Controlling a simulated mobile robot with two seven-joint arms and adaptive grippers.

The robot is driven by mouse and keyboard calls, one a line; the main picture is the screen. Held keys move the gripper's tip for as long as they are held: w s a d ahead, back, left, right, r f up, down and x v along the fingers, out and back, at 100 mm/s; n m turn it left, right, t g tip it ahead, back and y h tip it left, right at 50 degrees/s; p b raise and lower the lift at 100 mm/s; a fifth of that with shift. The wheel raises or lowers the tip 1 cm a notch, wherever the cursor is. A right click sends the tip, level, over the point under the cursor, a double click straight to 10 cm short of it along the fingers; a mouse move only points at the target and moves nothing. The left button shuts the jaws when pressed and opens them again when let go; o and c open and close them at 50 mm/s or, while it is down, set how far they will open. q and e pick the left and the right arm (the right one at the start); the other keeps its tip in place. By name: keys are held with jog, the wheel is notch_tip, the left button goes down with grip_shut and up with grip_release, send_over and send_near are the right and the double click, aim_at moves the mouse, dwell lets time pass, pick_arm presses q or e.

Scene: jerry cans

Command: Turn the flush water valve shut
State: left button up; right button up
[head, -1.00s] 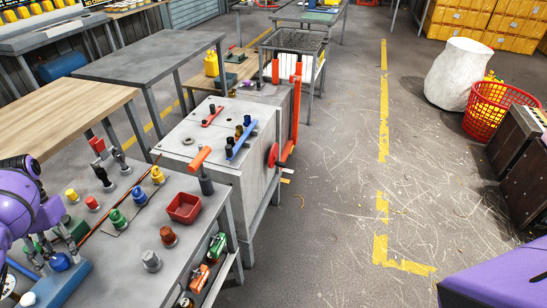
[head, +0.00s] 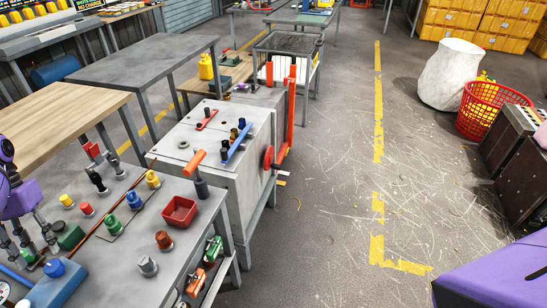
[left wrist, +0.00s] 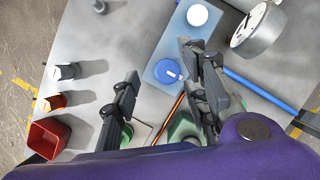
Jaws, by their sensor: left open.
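No label reads clearly enough for me to tell which fitting is the flush water valve. A blue round knob (head: 55,268) sits on a blue block (head: 47,290) at the near left of the grey bench. In the left wrist view the blue knob (left wrist: 167,71) sits on the block with a white knob (left wrist: 197,15). My left gripper (head: 28,243) is open and empty, above the bench beside the blue block. In the wrist view the blue knob appears between its fingertips (left wrist: 158,68), closer to the right finger; their height apart is unclear. My right gripper is not in view.
Several coloured knobs, a red bin (head: 180,211) and green block (head: 70,237) share the bench (head: 120,262). A gauge (left wrist: 256,28) and blue bar (left wrist: 262,90) lie close to the gripper. Beyond stands a grey cabinet (head: 225,175) with a red wheel (head: 267,158).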

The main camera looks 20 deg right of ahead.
aim_at(55, 262)
pick_arm(q)
jog(key=shift+s+r, duration=0.1)
jog(key=shift+r, duration=1.45)
